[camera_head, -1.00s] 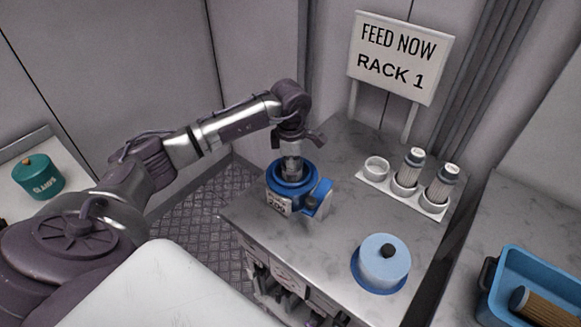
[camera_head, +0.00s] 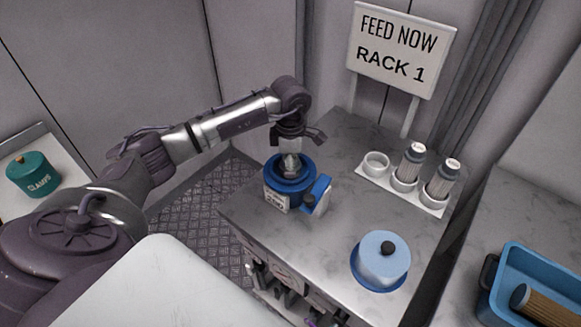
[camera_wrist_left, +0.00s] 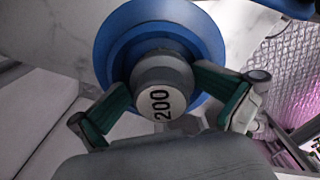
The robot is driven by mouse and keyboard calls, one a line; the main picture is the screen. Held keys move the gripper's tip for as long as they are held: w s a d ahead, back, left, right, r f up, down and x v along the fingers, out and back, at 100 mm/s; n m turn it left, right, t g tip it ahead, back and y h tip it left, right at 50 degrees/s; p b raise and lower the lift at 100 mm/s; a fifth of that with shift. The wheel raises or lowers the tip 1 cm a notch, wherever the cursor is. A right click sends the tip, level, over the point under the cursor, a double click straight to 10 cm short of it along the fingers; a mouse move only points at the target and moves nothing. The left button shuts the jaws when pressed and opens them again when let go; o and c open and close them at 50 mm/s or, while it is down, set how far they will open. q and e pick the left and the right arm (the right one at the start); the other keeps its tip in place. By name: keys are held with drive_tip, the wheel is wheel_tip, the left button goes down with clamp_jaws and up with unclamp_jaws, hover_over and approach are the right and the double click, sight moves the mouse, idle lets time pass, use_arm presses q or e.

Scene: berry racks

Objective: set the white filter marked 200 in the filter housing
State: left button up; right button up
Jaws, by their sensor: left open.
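The blue filter housing (camera_head: 275,187) stands on the grey table with a white label on its front. The white filter (camera_head: 291,164) stands upright in its opening. How deep the filter sits cannot be told. My left gripper (camera_head: 297,139) is above the housing, open, with green-padded fingers apart on either side of the cap in the left wrist view (camera_wrist_left: 167,99). My right gripper is not in view.
A white rack (camera_head: 432,203) holds two grey-capped filters (camera_head: 411,165) and an empty cup (camera_head: 376,163). A light-blue lid with a black knob (camera_head: 384,260) lies front right. A blue bin (camera_head: 543,262) holds a brown filter. A teal canister (camera_head: 35,174) stands far left.

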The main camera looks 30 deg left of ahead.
use_arm(q)
drive_tip(key=r, duration=1.1)
drive_tip(key=shift+s+d, duration=0.1)
drive_tip(key=shift+s, duration=0.1)
